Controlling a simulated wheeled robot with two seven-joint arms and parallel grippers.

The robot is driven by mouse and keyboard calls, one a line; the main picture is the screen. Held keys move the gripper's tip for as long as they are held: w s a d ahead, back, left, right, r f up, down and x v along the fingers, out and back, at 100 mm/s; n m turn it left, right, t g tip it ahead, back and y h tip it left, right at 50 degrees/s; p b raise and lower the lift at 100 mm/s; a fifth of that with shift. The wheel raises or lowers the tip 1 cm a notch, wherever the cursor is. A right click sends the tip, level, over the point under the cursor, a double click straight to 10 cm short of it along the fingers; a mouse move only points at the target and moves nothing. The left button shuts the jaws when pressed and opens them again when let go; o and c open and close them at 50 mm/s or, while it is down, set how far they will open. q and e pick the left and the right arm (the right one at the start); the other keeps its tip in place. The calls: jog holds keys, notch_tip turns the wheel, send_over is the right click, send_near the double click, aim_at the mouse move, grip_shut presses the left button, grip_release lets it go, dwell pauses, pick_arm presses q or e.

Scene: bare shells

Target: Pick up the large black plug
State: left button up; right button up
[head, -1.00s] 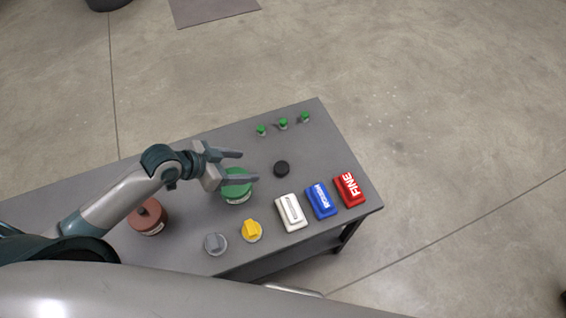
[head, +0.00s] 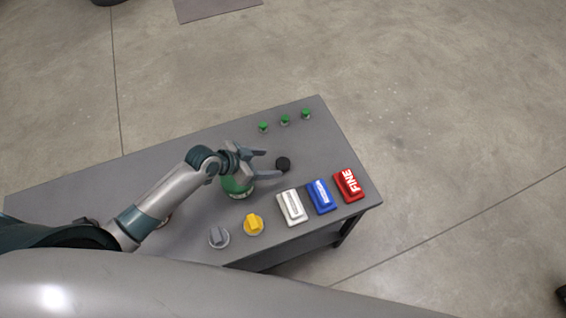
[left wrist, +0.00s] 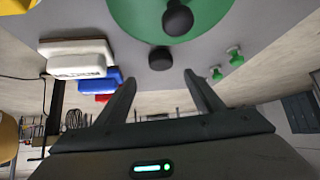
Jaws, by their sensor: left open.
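The black plug (head: 283,164) is a short round black piece standing on the grey table, right of the green-lidded round container. My left gripper (head: 268,164) is open and empty, its two fingers pointing at the plug from the left; the plug is just past the fingertips. In the left wrist view the plug (left wrist: 160,58) appears ahead of and between the two open fingers (left wrist: 160,80), apart from both. My right gripper is not in view.
The green container (head: 238,187) stands partly under my left gripper. White (head: 292,207), blue (head: 321,196) and red (head: 349,185) blocks line the near right edge. A yellow knob (head: 253,224) and a grey knob (head: 219,237) sit nearer. Small green pegs (head: 285,120) stand behind.

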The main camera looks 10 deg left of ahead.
aim_at(282, 163)
pick_arm(q)
jog(key=shift+x, duration=1.2)
jog(key=shift+w+d+f+p, duration=0.25)
jog(key=shift+w+f+p, duration=0.2)
jog(key=shift+p, duration=0.2)
jog(key=x, duration=0.2)
jog(key=shift+w+f+p, duration=0.1)
jog(key=shift+f+p, duration=0.2)
jog(key=shift+p, duration=0.05)
jog(key=shift+w+d+f, duration=0.3)
jog(key=shift+f, duration=0.2)
jog(key=c, duration=1.1)
